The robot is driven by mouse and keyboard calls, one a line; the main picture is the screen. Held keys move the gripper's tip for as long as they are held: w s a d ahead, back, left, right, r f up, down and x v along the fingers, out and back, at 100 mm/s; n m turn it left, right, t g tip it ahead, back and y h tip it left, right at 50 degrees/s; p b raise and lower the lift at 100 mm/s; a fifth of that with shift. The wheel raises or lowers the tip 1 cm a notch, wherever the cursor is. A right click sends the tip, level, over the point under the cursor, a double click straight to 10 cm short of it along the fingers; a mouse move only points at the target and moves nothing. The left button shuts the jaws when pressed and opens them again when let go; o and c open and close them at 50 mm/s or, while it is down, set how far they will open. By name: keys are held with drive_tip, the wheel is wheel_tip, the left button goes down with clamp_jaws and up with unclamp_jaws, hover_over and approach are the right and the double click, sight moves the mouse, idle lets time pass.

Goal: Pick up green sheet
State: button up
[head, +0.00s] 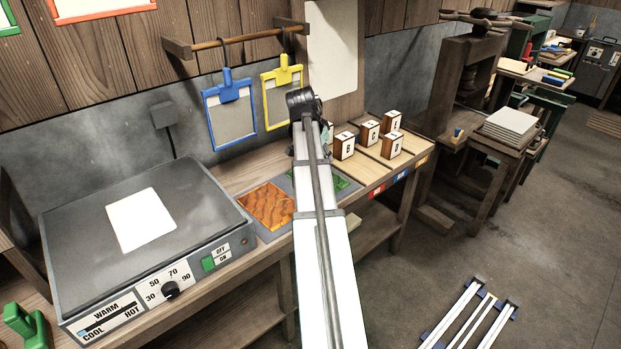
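A green sheet (341,181) lies on the wooden bench, on a dark grey pad. An orange patterned sheet (266,205) lies to the left of my arm on a grey pad.
A hot plate (84,240) with a white sheet (141,219) on top stands at the left. Several lettered wooden blocks (369,133) stand right of my arm. Blue (231,111) and yellow (283,92) framed moulds hang from a rail behind. A rack lies on the floor.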

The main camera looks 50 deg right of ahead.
drive_tip(key=p, duration=0.2)
hover_over(336, 187)
drive_tip(key=a, duration=0.2)
drive_tip(key=f, duration=1.1)
drive_tip(key=shift+w+d, duration=0.1)
drive_tip(key=shift+w, duration=0.2)
drive_tip(key=shift+p+x, duration=0.8)
drive_tip(key=shift+x, duration=1.8)
drive_tip(key=shift+s, duration=0.1)
clamp_jaws()
